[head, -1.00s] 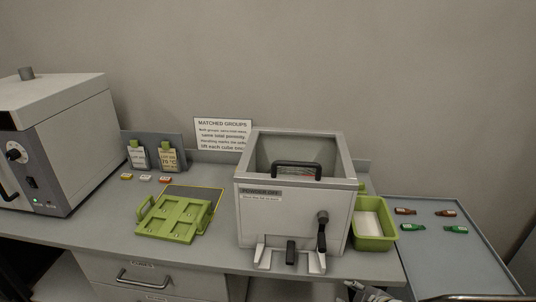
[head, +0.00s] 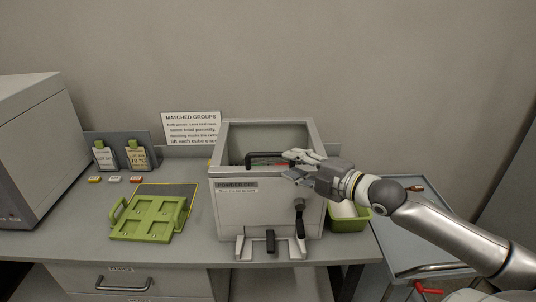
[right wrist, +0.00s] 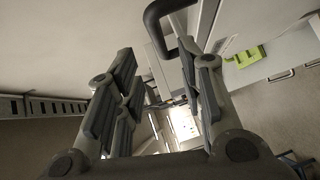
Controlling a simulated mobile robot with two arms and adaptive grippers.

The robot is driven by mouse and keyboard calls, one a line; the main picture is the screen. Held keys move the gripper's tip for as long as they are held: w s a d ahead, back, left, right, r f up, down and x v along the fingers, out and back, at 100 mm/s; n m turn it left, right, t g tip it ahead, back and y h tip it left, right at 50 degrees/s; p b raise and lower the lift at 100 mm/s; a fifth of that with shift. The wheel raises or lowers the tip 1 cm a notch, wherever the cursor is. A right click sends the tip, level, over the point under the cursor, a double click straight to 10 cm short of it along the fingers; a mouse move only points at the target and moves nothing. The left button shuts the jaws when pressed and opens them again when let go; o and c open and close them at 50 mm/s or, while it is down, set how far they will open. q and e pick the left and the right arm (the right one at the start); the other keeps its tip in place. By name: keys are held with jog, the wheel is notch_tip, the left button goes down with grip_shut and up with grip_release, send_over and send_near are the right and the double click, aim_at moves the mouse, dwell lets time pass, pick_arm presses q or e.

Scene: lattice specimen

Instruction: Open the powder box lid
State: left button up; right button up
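The powder box (head: 236,216) is a grey box on the bench, labelled "POWDER OFF" on its front. Its lid, with a clear panel, looks closed. A black bar handle (head: 262,155) stands on the lid; part of it is hidden behind my right gripper. My right gripper (head: 292,165) is over the right side of the box, with its fingers pointing left at the handle's right end. In the right wrist view its fingers (right wrist: 160,85) are spread with nothing between them, and the handle (right wrist: 152,22) shows beyond the tips. My left gripper is not in view.
A green tray (head: 350,223) sits right of the box, partly behind my arm. A green fixture plate (head: 150,224) lies to the left, near small labelled cards (head: 137,156). A white sign (head: 191,124) stands behind. A side cart (head: 400,255) is at right.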

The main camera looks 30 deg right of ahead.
aim_at(271, 155)
jog(key=x, duration=0.3)
jog(key=shift+r+p, duration=0.1)
jog(key=shift+p, duration=0.2)
jog(key=shift+p+x, duration=0.95)
jog(key=shift+x, duration=1.65)
jog(key=shift+w+a+f, duration=0.25)
jog(key=shift+w+f, duration=0.05)
jog(key=shift+w, duration=0.4)
jog(key=shift+c, duration=0.3)
grip_shut()
